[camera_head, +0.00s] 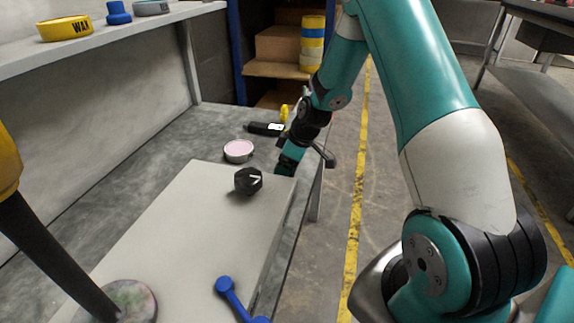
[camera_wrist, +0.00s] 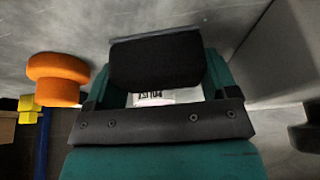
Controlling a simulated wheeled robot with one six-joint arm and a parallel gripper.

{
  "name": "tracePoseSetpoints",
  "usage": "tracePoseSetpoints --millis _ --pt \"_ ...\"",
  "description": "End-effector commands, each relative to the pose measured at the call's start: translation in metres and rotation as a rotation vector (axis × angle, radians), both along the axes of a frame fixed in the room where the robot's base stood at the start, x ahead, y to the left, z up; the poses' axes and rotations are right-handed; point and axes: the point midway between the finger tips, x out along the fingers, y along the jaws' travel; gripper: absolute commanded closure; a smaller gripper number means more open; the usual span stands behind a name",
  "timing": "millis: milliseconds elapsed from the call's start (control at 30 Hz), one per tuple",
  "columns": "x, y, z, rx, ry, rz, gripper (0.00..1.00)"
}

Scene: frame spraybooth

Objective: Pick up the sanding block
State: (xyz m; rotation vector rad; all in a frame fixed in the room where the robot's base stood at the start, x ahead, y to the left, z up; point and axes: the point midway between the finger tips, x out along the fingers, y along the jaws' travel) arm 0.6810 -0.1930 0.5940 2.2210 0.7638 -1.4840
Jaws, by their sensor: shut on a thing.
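The sanding block appears as a dark, rounded block (camera_wrist: 155,62) with a thin grey edge along its top in the wrist view. It sits between the two teal fingers of my gripper (camera_wrist: 163,82), which is shut on it. In the head view my gripper (camera_head: 288,160) is low over the grey bench, just past the far right corner of the pale board. The block cannot be made out there, hidden by the gripper and arm. Whether it touches the bench is not clear.
The pale board (camera_head: 190,220) carries a black faceted piece (camera_head: 248,181) and a blue double-ended tool (camera_head: 230,290). Beyond it are a pink-topped tin (camera_head: 238,151) and a black bottle (camera_head: 265,128). An orange knob (camera_wrist: 57,80) is left of my gripper. The bench edge drops to the floor at right.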

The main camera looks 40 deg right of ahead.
Motion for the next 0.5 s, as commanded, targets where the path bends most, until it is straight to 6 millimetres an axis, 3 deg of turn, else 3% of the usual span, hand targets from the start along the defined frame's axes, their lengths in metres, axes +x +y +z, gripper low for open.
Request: tracePoseSetpoints --millis 267,500 --pt "0.001 0.0 0.025 -0.001 -0.003 0.0 0.46" --pt "0.001 0.0 0.088 -0.002 -0.006 0.0 0.46"
